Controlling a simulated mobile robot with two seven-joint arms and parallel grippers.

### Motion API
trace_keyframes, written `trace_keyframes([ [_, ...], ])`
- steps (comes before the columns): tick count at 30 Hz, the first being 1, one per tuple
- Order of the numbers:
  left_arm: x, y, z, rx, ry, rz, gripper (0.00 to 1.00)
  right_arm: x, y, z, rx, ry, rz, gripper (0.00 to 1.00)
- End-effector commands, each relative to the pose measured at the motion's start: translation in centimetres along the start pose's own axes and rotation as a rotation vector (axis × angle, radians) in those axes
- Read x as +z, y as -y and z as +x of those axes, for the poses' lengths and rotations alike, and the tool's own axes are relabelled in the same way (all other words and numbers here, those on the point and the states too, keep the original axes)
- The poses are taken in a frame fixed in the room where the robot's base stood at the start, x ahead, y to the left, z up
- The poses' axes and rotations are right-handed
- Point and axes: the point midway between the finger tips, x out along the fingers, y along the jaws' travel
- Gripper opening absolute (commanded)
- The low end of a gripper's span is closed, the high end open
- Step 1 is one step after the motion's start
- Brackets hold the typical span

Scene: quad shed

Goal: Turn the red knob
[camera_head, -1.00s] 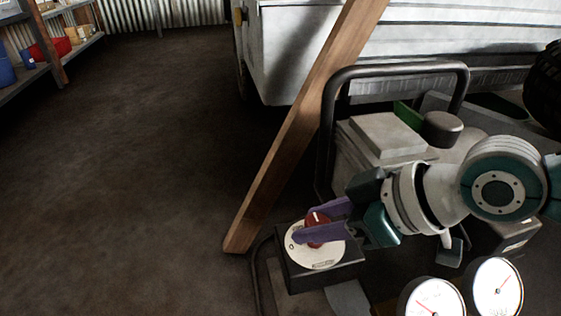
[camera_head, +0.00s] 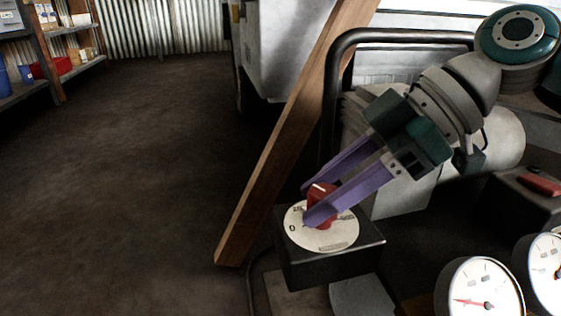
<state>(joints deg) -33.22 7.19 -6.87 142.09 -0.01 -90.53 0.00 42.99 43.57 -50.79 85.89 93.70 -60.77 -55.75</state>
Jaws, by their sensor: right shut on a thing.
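The red knob (camera_head: 322,192) sits on a round white dial plate (camera_head: 340,233) on top of a black box (camera_head: 334,261). A white line on the knob points toward the upper left of the dial. A 0 mark shows at the dial's left. My right gripper (camera_head: 306,205) reaches down from the upper right, and its two purple fingers are shut on the knob, one on each side. The near finger hides part of the knob. My left gripper is not in view.
A slanted wooden post (camera_head: 268,180) stands just left of the box. A black tube frame (camera_head: 331,120) and grey machine are behind it. Round gauges (camera_head: 479,290) are at the lower right, near a red switch (camera_head: 541,182). Open floor lies at the left.

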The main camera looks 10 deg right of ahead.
Motion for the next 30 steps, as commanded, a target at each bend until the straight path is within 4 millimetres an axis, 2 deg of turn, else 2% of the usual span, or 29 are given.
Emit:
trace_keyframes([
  [10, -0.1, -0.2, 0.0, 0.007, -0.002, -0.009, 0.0, 0.2, 0.1, 0.1, -0.003, 0.005, -0.001, 0.0],
  [11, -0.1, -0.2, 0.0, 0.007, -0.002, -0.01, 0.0, 0.2, 0.1, 0.1, -0.003, 0.005, -0.001, 0.46],
  [18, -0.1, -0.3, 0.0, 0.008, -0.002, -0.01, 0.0, 0.1, 0.0, 0.1, -0.002, 0.003, 0.0, 0.72],
  [26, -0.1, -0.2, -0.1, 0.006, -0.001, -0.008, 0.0, 0.0, 0.0, -0.1, -0.001, 0.002, -0.001, 0.73],
  [30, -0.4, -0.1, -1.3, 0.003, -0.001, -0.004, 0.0, -0.2, 0.0, -1.7, -0.002, 0.003, 0.002, 0.73],
])
